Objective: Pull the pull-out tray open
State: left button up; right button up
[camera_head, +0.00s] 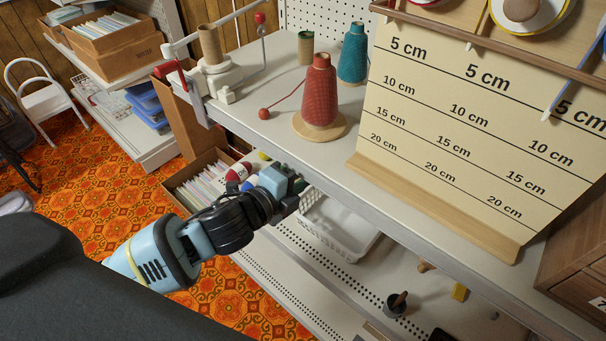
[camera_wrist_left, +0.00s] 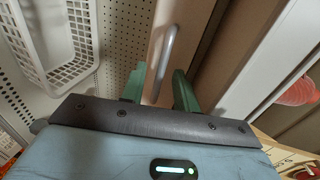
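In the left wrist view a pale metal bar handle (camera_wrist_left: 166,55) stands on a narrow beige-brown front (camera_wrist_left: 188,28), which appears to be the pull-out tray's front. The two green fingers of my left gripper (camera_wrist_left: 160,85) are apart, one on each side of the handle's near end. I cannot tell whether they touch it. In the head view my left gripper (camera_head: 294,188) is at the front edge of the upper shelf, and it hides the handle and tray front. My right gripper is not in view.
The upper shelf (camera_head: 268,150) holds a red thread cone (camera_head: 320,95), a teal cone (camera_head: 353,55) and a white winder (camera_head: 218,78). A measuring board (camera_head: 470,120) stands to the right. A white basket (camera_head: 338,228) sits on the lower shelf near my gripper. Patterned floor lies left.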

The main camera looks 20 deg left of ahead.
pick_arm(q)
jog(key=shift+w, duration=0.1)
grip_shut()
dwell(0.4)
